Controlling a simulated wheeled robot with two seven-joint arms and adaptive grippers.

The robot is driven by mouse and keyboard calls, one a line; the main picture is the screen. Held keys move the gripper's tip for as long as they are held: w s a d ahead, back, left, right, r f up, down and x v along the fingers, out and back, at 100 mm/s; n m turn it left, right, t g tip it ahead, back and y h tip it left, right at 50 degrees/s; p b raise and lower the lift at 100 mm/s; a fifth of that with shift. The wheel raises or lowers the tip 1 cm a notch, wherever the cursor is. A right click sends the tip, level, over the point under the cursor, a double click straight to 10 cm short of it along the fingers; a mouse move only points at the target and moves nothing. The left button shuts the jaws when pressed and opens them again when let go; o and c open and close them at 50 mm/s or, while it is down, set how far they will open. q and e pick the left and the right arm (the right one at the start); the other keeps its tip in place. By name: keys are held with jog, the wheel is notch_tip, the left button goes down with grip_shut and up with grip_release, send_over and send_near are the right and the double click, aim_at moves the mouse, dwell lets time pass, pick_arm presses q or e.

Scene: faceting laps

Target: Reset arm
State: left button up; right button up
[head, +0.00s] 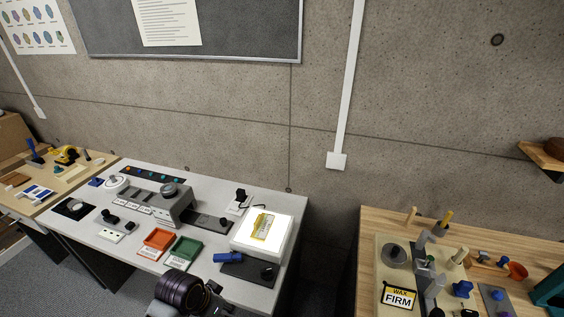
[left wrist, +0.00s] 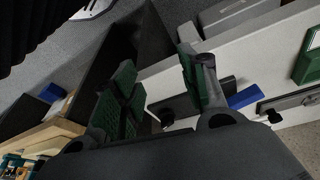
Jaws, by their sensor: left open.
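My left gripper (left wrist: 155,62) is open in the left wrist view, its two green-padded fingers apart with nothing between them. Behind the fingers show dark floor and the edge of the white-topped table. A dark, rounded part of my left arm (head: 185,290) shows at the bottom of the head view, in front of the white-topped table (head: 140,262). The fingers cannot be made out there. My right gripper is in neither view.
The table holds an orange tray (head: 157,240), a green tray (head: 184,252), a blue block (head: 228,257), a lit white box (head: 243,238) with a yellow label and a grey machine (head: 165,208). A wooden bench (head: 375,228) with tools stands right, beyond a gap.

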pick_arm(q)
jog(key=shift+s+a+r+n+t+y, duration=0.5)
jog(key=shift+s+a+r+n+y, duration=0.4)
jog(key=shift+s+a+r+n, duration=0.95)
jog(key=s+a+f+g, duration=0.1)
jog(key=s+f, duration=0.1)
jog(key=f, duration=1.5)
jog(key=s+a+f, duration=0.1)
jog(key=s+f, duration=0.1)
jog(key=f, duration=1.5)
jog(key=s+a+f, duration=0.1)
jog(key=s+f, duration=0.9)
jog(key=s, duration=0.1)
jog(key=s+a+f+g, duration=0.1)
jog(key=s+a+f, duration=0.1)
jog(key=s+f, duration=0.7)
jog(key=shift+s+a+f+g, duration=0.3)
jog(key=shift+s+f, duration=0.1)
jog(key=shift+s, duration=0.55)
